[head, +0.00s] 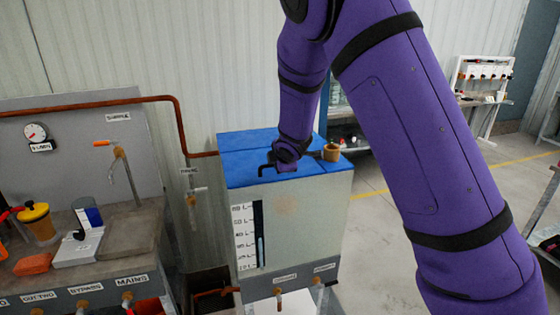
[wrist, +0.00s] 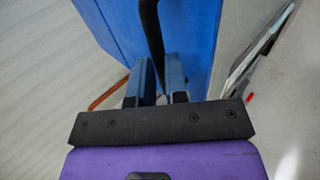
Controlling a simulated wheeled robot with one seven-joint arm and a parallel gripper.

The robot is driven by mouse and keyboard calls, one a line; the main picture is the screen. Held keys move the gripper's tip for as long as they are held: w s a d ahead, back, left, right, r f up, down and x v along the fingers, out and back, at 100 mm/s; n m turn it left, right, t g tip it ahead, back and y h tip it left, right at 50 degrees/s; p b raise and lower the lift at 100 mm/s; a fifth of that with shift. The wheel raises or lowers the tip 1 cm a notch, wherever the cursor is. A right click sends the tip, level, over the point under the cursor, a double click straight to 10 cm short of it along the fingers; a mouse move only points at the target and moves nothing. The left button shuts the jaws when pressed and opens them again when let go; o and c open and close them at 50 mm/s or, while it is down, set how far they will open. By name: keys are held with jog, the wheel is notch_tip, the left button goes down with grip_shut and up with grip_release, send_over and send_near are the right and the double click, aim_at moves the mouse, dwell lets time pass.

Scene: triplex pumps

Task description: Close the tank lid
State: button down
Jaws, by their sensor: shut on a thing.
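The tank (head: 305,218) is a pale box with a level scale on its front. Its blue lid (head: 245,142) lies across the top and looks flat in the head view; a seam crosses it. The lid's blue surface (wrist: 200,25) also fills the upper middle of the wrist view. A black bar handle (head: 263,171) stands on the lid near the front edge. My gripper (head: 285,166) is at this handle. In the wrist view, my fingers (wrist: 158,80) are shut on the black bar (wrist: 151,35), one on each side. My wrist hides part of the handle.
A brown cap (head: 330,152) sits on the tank top right of my gripper. A copper pipe (head: 100,106) runs to the tank's left side. A cluttered bench (head: 140,225) stands at the left. Open floor (head: 380,215) lies to the right, behind my arm.

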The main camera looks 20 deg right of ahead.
jog(key=shift+s+f, duration=0.25)
jog(key=shift+f, duration=0.25)
jog(key=shift+s+f, duration=0.25)
jog(key=shift+f, duration=0.2)
jog(key=shift+a+f, duration=0.1)
jog(key=shift+f, duration=0.25)
jog(key=c, duration=1.1)
grip_release()
jog(key=shift+s+r, duration=0.1)
jog(key=v, duration=1.1)
jog(key=shift+w+r, duration=0.4)
